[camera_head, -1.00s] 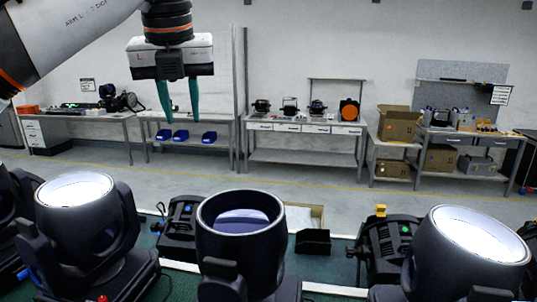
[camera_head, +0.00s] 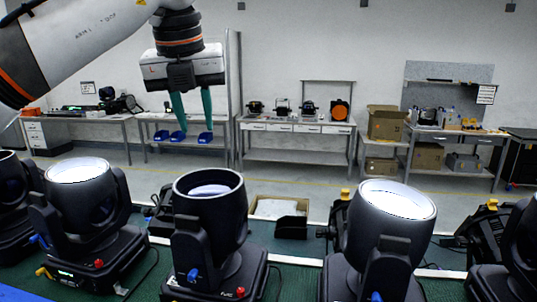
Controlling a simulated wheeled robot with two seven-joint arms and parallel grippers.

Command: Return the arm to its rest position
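My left arm comes in from the upper left. My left gripper (camera_head: 192,112) hangs pointing down, with two teal fingers a clear gap apart and nothing between them. It is high, above the row of par cans and apart from them. Black par cans stand in a row on the green surface: one at the left (camera_head: 88,205), one in the middle with an open, dark-rimmed top (camera_head: 208,218), and one at the right with a bright white lens (camera_head: 382,235). Parts of others are cut off at both side edges. My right gripper does not show.
The green table (camera_head: 140,284) holds the lights and some cables. A cardboard box (camera_head: 275,207) and a small black bin (camera_head: 291,227) sit behind the middle light. Workbenches (camera_head: 295,126) with boxes line the back wall. Grey floor between is clear.

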